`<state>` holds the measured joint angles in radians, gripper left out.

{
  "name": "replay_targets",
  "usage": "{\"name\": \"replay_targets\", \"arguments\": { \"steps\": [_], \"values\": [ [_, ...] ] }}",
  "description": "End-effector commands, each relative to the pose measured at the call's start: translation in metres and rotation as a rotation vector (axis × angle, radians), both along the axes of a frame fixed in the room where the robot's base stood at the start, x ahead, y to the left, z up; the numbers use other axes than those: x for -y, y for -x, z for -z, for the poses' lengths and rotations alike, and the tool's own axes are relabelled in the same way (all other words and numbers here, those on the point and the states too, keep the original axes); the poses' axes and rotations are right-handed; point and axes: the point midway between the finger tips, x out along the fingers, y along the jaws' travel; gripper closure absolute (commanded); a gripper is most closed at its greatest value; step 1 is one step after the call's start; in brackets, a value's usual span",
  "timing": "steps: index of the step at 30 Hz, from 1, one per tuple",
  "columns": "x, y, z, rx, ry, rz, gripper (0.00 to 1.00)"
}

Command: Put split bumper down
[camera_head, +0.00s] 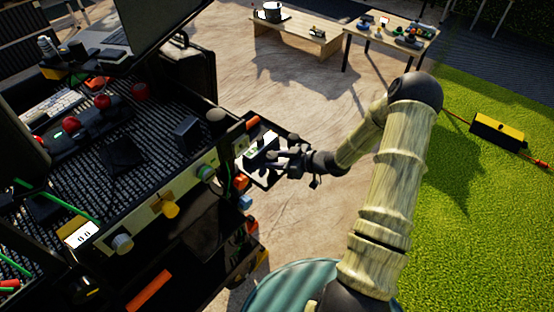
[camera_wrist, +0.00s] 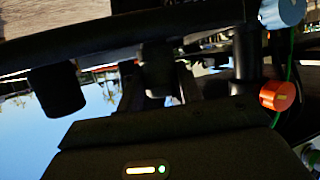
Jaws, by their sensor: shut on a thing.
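The fingertips' contact is mostly hidden.
An orange knob (camera_wrist: 278,95) and a blue knob (camera_wrist: 282,13) are close by in the wrist view. A laptop (camera_head: 100,45) stands at the back. Bare ground lies beyond; a wooden table (camera_head: 390,27) stands far off.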

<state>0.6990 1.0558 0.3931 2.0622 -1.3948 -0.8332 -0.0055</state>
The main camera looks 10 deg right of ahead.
Motion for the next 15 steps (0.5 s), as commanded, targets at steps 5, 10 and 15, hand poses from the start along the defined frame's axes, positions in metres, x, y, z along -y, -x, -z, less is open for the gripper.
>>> {"name": "replay_targets", "arguments": {
  "steps": [5,10,15],
  "values": [
    [-0.0001,0.0001,0.0041,0.0,0.0,0.0,0.87],
    [-0.0001,0.0001,0.0076,0.0,0.0,0.0,0.62],
    [-0.0001,0.0001,0.0067,0.0,0.0,0.0,0.42]
  ]
}}
